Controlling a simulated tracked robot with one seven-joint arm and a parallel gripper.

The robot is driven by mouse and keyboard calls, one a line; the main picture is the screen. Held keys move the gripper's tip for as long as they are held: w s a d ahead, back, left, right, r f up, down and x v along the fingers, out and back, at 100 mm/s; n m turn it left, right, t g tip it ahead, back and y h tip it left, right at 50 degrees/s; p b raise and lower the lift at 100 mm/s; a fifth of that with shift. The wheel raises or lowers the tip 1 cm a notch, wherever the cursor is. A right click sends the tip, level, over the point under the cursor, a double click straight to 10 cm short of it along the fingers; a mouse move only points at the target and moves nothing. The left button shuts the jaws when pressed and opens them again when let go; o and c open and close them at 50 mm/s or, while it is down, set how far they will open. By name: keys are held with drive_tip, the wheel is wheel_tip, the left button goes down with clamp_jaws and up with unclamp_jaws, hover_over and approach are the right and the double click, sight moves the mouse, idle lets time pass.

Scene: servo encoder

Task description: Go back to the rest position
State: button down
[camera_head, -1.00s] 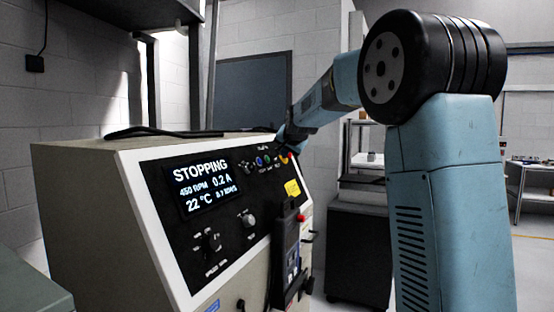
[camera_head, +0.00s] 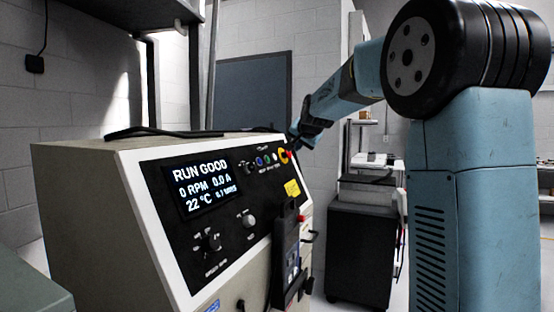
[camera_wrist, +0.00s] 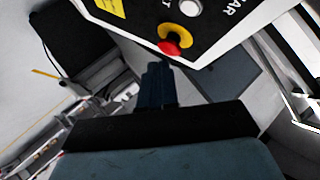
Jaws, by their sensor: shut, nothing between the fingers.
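My gripper (camera_head: 294,138) is at the end of my blue arm, near the upper right corner of the control panel (camera_head: 236,237). In the wrist view my gripper (camera_wrist: 158,72) is shut and empty, its dark fingers together just short of the red emergency stop button (camera_wrist: 169,47) on its yellow collar. A gap shows between fingertips and button there. The panel's screen (camera_head: 203,186) reads RUN GOOD, 0 RPM, 0.0 A, 22 °C.
A dark pendant (camera_head: 286,262) hangs on the panel's right side. A dark cabinet (camera_head: 358,255) stands to the right behind. Open floor shows beyond it.

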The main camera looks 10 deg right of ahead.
drive_tip(key=s+f+n+g, duration=0.2)
drive_tip(key=s+f, duration=0.4)
drive_tip(key=s, duration=0.9)
drive_tip(key=s+f+n+g, duration=0.2)
drive_tip(key=s+f, duration=0.4)
drive_tip(key=s, duration=1)
drive_tip(key=s+a+f+n+g, duration=0.1)
drive_tip(key=s+f, duration=0.5)
drive_tip(key=s, duration=0.9)
drive_tip(key=shift+s+n+g, duration=0.25)
drive_tip(key=shift+n+g, duration=0.45)
drive_tip(key=shift+n, duration=0.4)
drive_tip(key=shift+f, duration=0.1)
